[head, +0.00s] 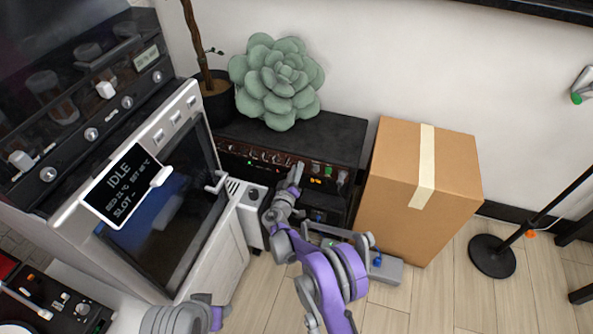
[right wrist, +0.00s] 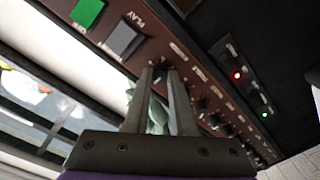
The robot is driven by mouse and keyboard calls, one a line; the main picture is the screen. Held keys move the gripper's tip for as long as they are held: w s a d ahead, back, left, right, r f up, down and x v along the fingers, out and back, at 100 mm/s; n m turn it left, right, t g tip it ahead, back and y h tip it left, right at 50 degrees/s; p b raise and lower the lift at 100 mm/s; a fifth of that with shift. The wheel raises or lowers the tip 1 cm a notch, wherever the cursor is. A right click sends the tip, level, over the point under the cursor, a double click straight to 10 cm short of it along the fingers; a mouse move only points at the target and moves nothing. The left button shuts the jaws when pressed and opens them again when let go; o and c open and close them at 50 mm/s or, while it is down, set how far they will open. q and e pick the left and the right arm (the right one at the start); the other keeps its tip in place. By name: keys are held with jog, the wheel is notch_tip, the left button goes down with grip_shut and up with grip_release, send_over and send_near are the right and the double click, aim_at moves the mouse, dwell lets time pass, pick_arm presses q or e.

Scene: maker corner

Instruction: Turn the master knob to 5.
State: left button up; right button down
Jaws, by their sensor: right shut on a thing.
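The black amplifier (head: 340,135) stands against the wall, with a reddish-brown front panel carrying a row of small knobs (head: 250,155). My right gripper (head: 299,168) is at this panel. In the right wrist view the right gripper (right wrist: 160,72) is shut on the end knob (right wrist: 157,65) of the row, beside the grey PLAY button (right wrist: 124,38). The fingers cover most of this knob, so its pointer and setting are hidden. Its label is too blurred to read, so I cannot confirm that it is the master knob. Only a link of my left arm shows at the bottom of the head view.
A green succulent (head: 275,80) sits on the amplifier. A taped cardboard box (head: 450,170) stands close on its right, and a white machine with an IDLE screen (head: 125,185) on its left. A grey pedal (head: 385,268) and a round stand base (head: 492,257) are on the floor.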

jog(key=c, duration=1)
grip_release()
jog(key=shift+s, duration=0.1)
jog(key=p+v, duration=0.2)
jog(key=v, duration=0.8)
jog(key=shift+s+a, duration=0.15)
jog(key=shift+s, duration=0.2)
